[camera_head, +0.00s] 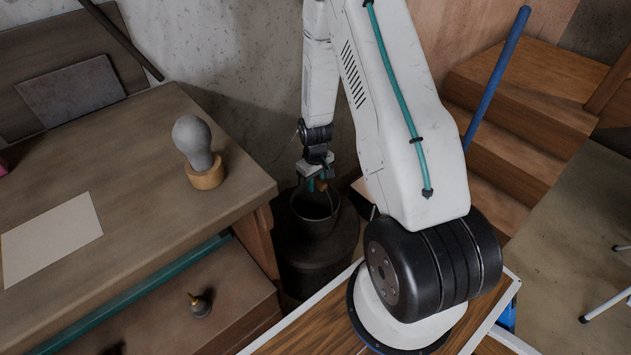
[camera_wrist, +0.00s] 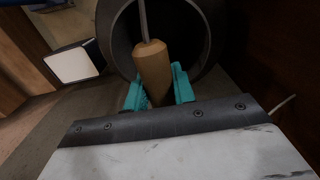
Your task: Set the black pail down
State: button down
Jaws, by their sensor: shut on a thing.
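The black pail (camera_head: 315,222) hangs or stands upright below my gripper (camera_head: 318,184), in the gap between the workbench and my base. Its round open mouth also shows in the wrist view (camera_wrist: 205,60). My gripper's teal fingers (camera_wrist: 158,95) are shut on the pail's wooden handle grip (camera_wrist: 152,66), one finger on each side. A thin wire runs from the grip. A wide, dark round thing (camera_head: 325,262) is right under the pail in the head view. I cannot tell whether the pail touches it.
The workbench (camera_head: 140,130) at left holds a grey bulb-shaped thing on a wooden base (camera_head: 198,150) and a pale sheet (camera_head: 50,238). An open drawer (camera_head: 170,315) juts out below. Wooden steps (camera_head: 520,130) and a blue pole (camera_head: 495,75) stand at right.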

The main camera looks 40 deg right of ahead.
jog(key=c, duration=1.2)
grip_release()
jog(key=shift+f, duration=0.1)
jog(key=shift+o, duration=0.2)
jog(key=s+a+r, duration=0.1)
jog(key=a+r, duration=0.1)
jog(key=r, duration=1)
jog(key=s+a+r, duration=0.1)
jog(key=a+r, duration=0.2)
jog(key=r, duration=0.9)
jog(key=s+a+r+t, duration=0.1)
jog(key=s+a+r, duration=0.4)
jog(key=s+r, duration=0.25)
jog(key=s+a+r, duration=0.4)
jog(key=s+r, duration=0.2)
jog(key=r, duration=0.3)
jog(key=s+a+r, duration=0.2)
jog(key=s+r, duration=0.1)
jog(key=s, duration=0.6)
jog(key=shift+s+a, duration=0.4)
